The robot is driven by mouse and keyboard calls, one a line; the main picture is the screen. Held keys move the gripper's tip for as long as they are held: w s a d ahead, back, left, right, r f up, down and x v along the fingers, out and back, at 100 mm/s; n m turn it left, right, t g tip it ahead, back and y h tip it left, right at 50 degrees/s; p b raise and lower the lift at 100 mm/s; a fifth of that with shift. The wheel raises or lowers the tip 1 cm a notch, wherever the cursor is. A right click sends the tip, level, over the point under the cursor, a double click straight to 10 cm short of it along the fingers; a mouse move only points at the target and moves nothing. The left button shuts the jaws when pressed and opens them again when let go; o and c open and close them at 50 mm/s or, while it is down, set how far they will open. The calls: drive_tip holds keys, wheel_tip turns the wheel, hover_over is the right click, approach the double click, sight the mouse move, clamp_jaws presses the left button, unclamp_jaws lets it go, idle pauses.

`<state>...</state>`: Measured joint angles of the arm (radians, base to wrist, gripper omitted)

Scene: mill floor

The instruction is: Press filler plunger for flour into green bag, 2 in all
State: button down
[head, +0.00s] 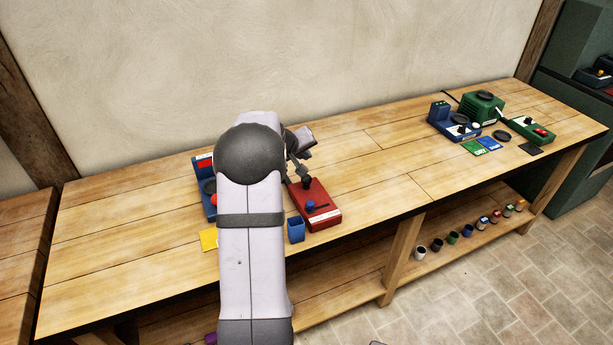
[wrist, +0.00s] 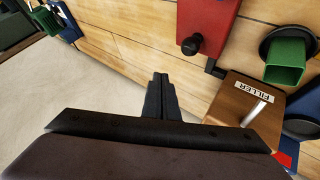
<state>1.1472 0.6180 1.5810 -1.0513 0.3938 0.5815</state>
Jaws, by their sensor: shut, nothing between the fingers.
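The filler (wrist: 238,92), a brown box with a "FILLER" label, stands at the right of the wrist view. A pale metal rod (wrist: 257,112), apparently its plunger, sticks out from it. The green bag (wrist: 287,60), an open square container, is on a black round plate (wrist: 266,43) beside the filler. My gripper (wrist: 160,82) is shut and empty, left of the filler and apart from it and the bag. In the head view my arm hides the filler and the green bag.
A red device (head: 322,208) with a black knob stands right of my arm, a blue container (head: 296,231) in front. A blue device (head: 202,176) and a yellow card (head: 209,239) are partly hidden. Other devices (head: 480,108) stand at the far right. The bench between is clear.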

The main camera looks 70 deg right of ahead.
idle(0.6)
wheel_tip(320, 180, up, 4)
drive_tip(key=n+g+p, duration=0.1)
drive_tip(key=n+p, duration=0.8)
drive_tip(key=n, duration=0.7)
drive_tip(key=shift+w+n, duration=0.1)
drive_tip(key=shift+n, duration=0.3)
drive_tip(key=shift+f, duration=0.25)
drive_tip(key=b, duration=0.5)
hover_over(304, 179)
wheel_tip(304, 179, down, 7)
drive_tip(key=shift+r, duration=0.15)
drive_tip(key=shift+f+b, duration=0.85)
drive_tip(key=shift+b, duration=0.25)
